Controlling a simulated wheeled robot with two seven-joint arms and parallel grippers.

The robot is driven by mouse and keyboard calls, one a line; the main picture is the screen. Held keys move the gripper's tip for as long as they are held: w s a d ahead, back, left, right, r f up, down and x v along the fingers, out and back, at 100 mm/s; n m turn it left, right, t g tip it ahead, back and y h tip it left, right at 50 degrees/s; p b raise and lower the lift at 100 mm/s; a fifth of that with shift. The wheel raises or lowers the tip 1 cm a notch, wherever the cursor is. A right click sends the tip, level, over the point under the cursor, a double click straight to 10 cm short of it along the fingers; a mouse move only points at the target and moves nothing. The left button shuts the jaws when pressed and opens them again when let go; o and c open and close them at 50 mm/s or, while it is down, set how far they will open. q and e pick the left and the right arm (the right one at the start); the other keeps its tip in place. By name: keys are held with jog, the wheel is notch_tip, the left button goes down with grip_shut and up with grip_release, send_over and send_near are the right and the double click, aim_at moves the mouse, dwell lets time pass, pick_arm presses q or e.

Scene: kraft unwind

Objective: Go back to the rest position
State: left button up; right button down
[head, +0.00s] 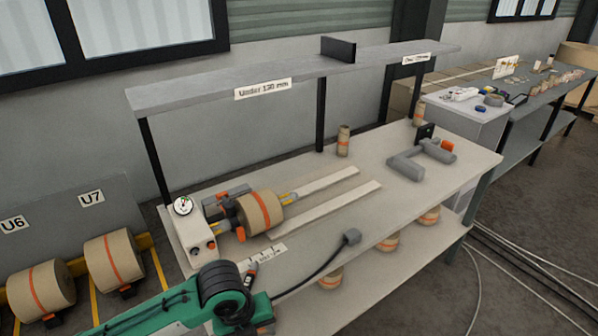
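My green arm with a black joint comes in from the lower left and lies in front of the workbench (440,185), near its front left corner. Its fingers do not show. My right gripper is not in view. On the bench a kraft roll (260,211) with an orange band sits on an unwind fixture beside a white box with a round gauge (183,206). Two pale rails (325,209) run to the right from there.
A grey shelf (290,75) on black posts stands over the bench. Several rolls lie on the lower shelf. Two large rolls (114,259) rest on a rack at left, under the U6 and U7 signs. Cables (520,280) cross the floor at right.

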pick_arm(q)
jog(key=s+d+f+n+t+h, duration=0.15)
jog(key=s+n, duration=0.25)
jog(key=n, duration=0.6)
jog(key=s+a+f+n+y, duration=0.25)
jog(key=s+a+n, duration=0.45)
jog(key=n, duration=0.4)
jog(key=s+a+f+n+y, duration=0.1)
jog(key=s+a+f+n, duration=0.3)
jog(key=a+n, duration=0.55)
jog(key=s+f+x, duration=0.1)
jog(key=s+x, duration=0.2)
jog(key=x, duration=1.1)
jog(key=s+x, duration=0.3)
jog(key=x, duration=1)
jog(key=s+a+f+g, duration=0.1)
jog(key=s+a+f, duration=0.2)
jog(key=s+f, duration=1.7)
jog(key=shift+f, duration=0.9)
jog(key=shift+a+g, duration=0.1)
jog(key=shift+g, duration=0.15)
